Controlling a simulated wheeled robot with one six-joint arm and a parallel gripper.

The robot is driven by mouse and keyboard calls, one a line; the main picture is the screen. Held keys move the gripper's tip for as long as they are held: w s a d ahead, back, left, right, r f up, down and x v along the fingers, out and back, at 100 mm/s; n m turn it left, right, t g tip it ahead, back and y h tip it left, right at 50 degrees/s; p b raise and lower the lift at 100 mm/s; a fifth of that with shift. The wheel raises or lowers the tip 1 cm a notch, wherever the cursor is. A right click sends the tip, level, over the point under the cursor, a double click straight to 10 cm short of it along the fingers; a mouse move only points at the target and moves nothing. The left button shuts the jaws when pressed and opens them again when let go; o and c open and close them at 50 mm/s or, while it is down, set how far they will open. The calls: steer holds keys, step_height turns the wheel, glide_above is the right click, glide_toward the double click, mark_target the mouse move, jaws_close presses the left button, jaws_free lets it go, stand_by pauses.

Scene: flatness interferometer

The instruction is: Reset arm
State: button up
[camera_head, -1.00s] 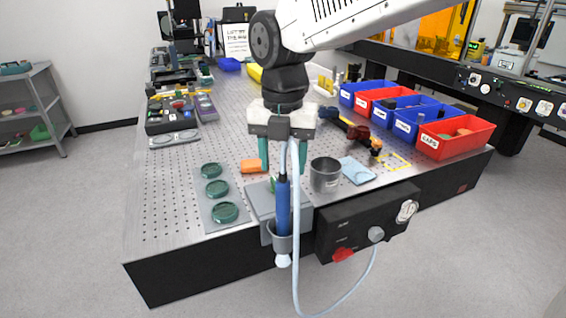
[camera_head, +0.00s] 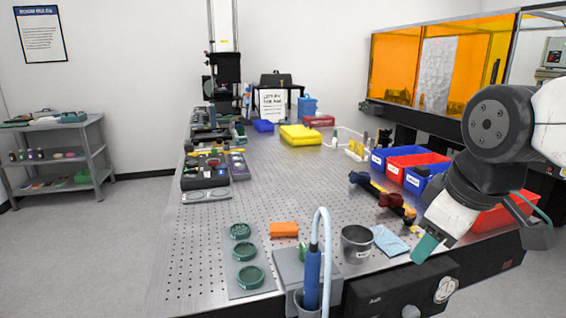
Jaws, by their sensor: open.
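My gripper (camera_head: 432,238) hangs from my arm at the right side of the head view, beside the control box at the bench's front right edge. One teal finger shows clearly, pointing down and left. The other is only partly visible behind the wrist. The jaws are open and I see nothing held in them. My arm (camera_head: 490,140) is folded at the right and hides part of the red and blue bins.
The perforated bench (camera_head: 285,195) holds a plate of green discs (camera_head: 249,258), an orange block (camera_head: 284,229), a metal cup (camera_head: 356,243), a blue cloth (camera_head: 390,240) and bins (camera_head: 415,160). A blue-handled tool (camera_head: 312,278) stands at the front edge. Bare bench surface shows mid-bench.

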steer(key=s+d+f+m+g, duration=0.1)
steer(key=s+d+f+m, duration=0.1)
steer(key=s+m, duration=0.2)
steer(key=s+d+f+m+g, duration=0.1)
steer(key=s+f+m+g, duration=0.1)
steer(key=s, duration=0.5)
steer(key=shift+s+d+f+m+h, duration=0.3)
steer(key=shift+f+m, duration=0.35)
steer(key=shift+m, duration=0.35)
steer(key=shift+w, duration=0.1)
stand_by(0.4)
